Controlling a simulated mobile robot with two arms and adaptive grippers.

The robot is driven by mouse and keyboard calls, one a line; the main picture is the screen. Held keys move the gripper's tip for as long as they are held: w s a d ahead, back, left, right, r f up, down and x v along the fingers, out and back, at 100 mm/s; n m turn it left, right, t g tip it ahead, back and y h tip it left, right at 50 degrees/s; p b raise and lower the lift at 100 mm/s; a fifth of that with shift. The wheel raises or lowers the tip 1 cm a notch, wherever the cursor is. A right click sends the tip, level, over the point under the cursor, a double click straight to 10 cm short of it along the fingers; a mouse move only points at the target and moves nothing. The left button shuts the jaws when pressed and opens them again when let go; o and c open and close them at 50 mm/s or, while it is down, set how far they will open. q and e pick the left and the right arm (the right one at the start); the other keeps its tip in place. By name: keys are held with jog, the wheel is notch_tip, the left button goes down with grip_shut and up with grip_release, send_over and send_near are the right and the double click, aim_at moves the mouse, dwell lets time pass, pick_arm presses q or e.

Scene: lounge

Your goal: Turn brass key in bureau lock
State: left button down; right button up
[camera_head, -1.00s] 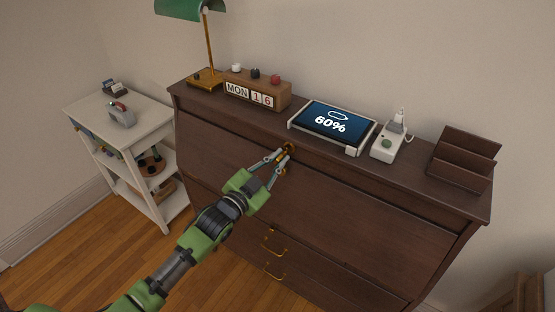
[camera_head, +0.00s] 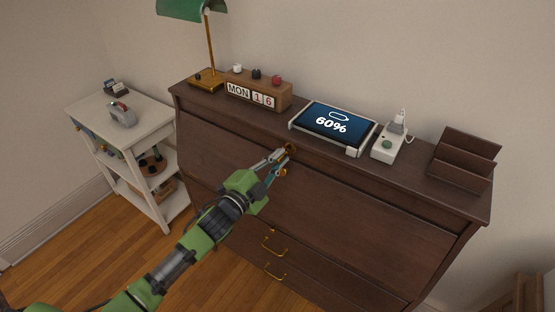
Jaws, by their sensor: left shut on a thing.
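The dark wooden bureau (camera_head: 360,208) fills the middle and right, with a sloped closed front. The brass key (camera_head: 290,149) sits at the lock near the top edge of that front. My left gripper (camera_head: 284,155) reaches up from the lower left, its fingers shut on the brass key. The fingers partly hide the key and the lock plate, so I cannot tell how far the key is turned. My right gripper is not in view.
On the bureau top stand a green lamp (camera_head: 208,45), a calendar block (camera_head: 257,90), a tablet (camera_head: 333,123), a white charger (camera_head: 388,147) and a wooden letter rack (camera_head: 463,160). A white shelf cart (camera_head: 146,133) stands left. Brass drawer handles (camera_head: 275,247) protrude below.

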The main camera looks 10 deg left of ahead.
pick_arm(q)
jog(key=shift+w+r, duration=0.1)
jog(key=shift+r, duration=0.15)
jog(key=m, duration=0.3)
jog(key=shift+r, duration=0.15)
jog(key=m, duration=0.3)
jog(key=shift+r, duration=0.1)
jog(key=c, duration=2)
grip_release()
jog(key=shift+w, duration=0.1)
jog(key=shift+w+d+f, duration=0.1)
jog(key=shift+f, duration=0.2)
jog(key=shift+o, duration=0.2)
jog(key=shift+f, duration=0.1)
